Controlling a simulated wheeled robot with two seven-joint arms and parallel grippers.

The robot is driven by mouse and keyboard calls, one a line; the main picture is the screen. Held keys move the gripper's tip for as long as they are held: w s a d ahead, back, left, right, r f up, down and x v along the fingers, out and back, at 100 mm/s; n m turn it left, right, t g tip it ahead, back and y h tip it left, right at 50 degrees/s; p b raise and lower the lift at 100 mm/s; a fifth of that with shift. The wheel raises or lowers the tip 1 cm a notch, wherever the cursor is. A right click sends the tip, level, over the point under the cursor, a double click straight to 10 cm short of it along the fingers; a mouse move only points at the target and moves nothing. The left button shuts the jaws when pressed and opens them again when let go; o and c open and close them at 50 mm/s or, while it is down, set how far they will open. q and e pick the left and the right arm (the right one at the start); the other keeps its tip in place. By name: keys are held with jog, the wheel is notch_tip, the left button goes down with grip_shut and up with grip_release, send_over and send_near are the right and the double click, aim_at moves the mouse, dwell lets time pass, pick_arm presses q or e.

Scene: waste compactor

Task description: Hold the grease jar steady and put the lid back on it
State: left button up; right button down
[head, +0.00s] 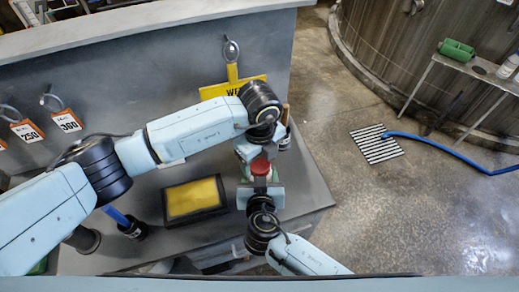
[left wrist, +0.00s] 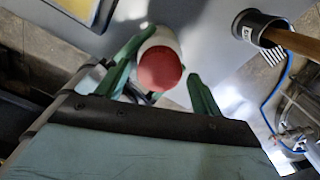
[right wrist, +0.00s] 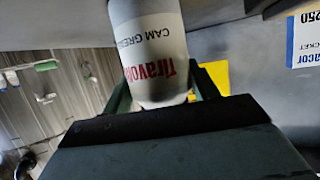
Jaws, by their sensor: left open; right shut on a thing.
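The grease jar (right wrist: 150,45) is a white cylinder with red and grey print, seen large in the right wrist view. My right gripper (head: 261,190) is shut on it over the bench's right end. A round red lid (left wrist: 160,70) shows at the jar's end, between the fingers of my left gripper (left wrist: 168,62). The lid also shows in the head view (head: 261,168). The left gripper is open, its green fingers on either side of the lid and jar top. The lid looks seated on the jar, but I cannot tell how tightly.
A black-rimmed tray with a yellow inside (head: 195,201) lies on the bench (head: 318,195). A dark holder with a wooden handle (left wrist: 256,27) stands close to the jar. The bench's right edge drops to open floor.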

pick_arm(q)
jog(key=shift+f, duration=0.35)
jog(key=shift+c, duration=0.5)
jog(key=c, duration=0.9)
jog(key=m, duration=0.4)
jog(key=shift+m, duration=0.4)
jog(key=m, duration=1.5)
jog(key=shift+m, duration=0.3)
